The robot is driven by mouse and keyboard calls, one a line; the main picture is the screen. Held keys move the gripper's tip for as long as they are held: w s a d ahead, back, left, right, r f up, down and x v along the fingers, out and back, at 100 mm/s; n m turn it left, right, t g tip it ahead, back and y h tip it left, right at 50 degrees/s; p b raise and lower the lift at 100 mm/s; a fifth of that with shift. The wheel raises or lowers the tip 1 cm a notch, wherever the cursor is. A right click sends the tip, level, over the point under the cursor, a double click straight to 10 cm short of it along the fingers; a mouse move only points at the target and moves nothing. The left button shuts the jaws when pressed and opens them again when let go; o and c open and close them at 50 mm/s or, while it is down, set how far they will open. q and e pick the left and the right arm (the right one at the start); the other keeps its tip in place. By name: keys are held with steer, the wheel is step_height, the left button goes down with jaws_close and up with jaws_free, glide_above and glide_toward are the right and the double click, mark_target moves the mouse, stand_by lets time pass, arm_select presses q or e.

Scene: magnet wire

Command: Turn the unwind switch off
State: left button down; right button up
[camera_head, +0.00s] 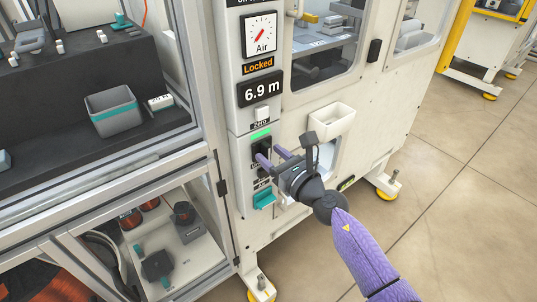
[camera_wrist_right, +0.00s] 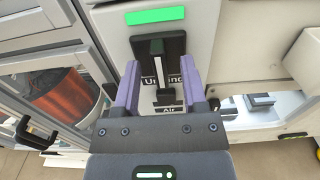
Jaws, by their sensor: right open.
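The unwind switch (camera_wrist_right: 158,46) is a black block on the pale machine panel, with a label partly reading "Unwind" just below it. A lit green lamp (camera_wrist_right: 155,16) sits right above it. In the head view the switch (camera_head: 262,146) and lamp (camera_head: 261,135) show on the narrow front column, under the "Zero" button. My right gripper (camera_wrist_right: 160,82) is open and empty, its two purple fingers on either side of the switch's lower part. I cannot tell whether they touch it. In the head view the gripper (camera_head: 272,158) partly hides the label. My left gripper is not in view.
A teal handle (camera_head: 264,198) sits below the switch. Above are a "6.9 m" display (camera_head: 260,89), a "Locked" sign and an air gauge (camera_head: 260,36). A white bin (camera_head: 331,119) juts out at right. A framed glass cabinet stands at left.

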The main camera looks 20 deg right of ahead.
steer(key=shift+w+a, duration=0.25)
steer(key=shift+w, duration=0.3)
steer(key=shift+c, duration=0.6)
jaws_close()
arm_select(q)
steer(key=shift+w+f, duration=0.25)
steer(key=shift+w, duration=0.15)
